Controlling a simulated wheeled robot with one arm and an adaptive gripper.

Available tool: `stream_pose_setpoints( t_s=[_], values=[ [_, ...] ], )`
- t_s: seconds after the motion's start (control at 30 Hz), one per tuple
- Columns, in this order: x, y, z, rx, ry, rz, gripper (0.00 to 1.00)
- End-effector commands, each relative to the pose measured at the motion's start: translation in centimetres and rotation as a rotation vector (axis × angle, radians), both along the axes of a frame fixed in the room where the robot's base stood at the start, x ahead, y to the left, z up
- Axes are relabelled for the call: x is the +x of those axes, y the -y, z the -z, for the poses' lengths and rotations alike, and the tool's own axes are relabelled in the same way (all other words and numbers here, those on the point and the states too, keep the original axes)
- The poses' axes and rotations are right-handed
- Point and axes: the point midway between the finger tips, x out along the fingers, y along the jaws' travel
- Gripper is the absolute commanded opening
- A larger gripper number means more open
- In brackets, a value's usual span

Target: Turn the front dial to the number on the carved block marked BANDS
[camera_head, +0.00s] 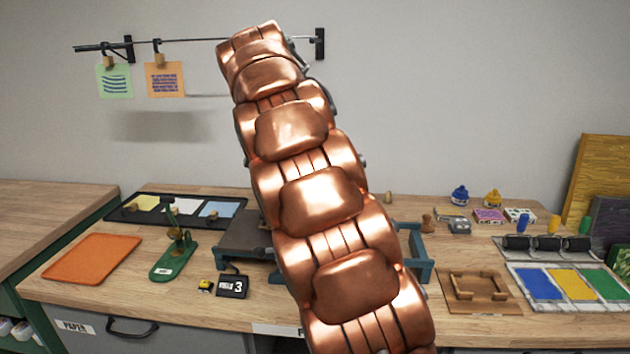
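My copper-coloured segmented arm (320,200) rises across the middle of the view and hides much of the bench behind it. I see no gripper fingers. A small black block (233,286) with a white 3 lies at the bench front, left of the arm; its other marks are too small to read. No block legibly marked BANDS shows. No dial can be made out. A dark flat-topped device (245,236) and a blue-grey frame (417,255) show on either side of the arm; the parts between them are hidden.
Left on the bench (120,282) are an orange tray (92,257), a green tool (172,258) and a black tray of paper (190,210). Right are a wooden jig (476,291) and colour pads (570,284). Notes (165,79) hang on a rail. A drawer is labelled PAPER (75,327).

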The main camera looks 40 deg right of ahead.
Motion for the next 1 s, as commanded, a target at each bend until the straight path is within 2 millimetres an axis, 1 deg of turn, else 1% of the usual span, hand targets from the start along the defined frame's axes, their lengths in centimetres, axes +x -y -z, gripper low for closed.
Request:
stream_pose_setpoints(
  t_s=[0.47, 0.5, 0.6, 0.7, 1.0],
  values=[
    [0.01, -0.01, 0.02, 0.0, -0.001, 0.011, 0.0],
    [0.01, -0.01, 0.02, 0.0, -0.001, 0.011, 0.35],
    [0.01, 0.0, 0.01, 0.0, -0.001, 0.011, 0.45],
    [0.01, 0.0, 0.01, 0.0, -0.001, 0.011, 0.55],
    [0.02, 0.01, 0.0, 0.0, 0.0, 0.011, 0.55]
  ],
)
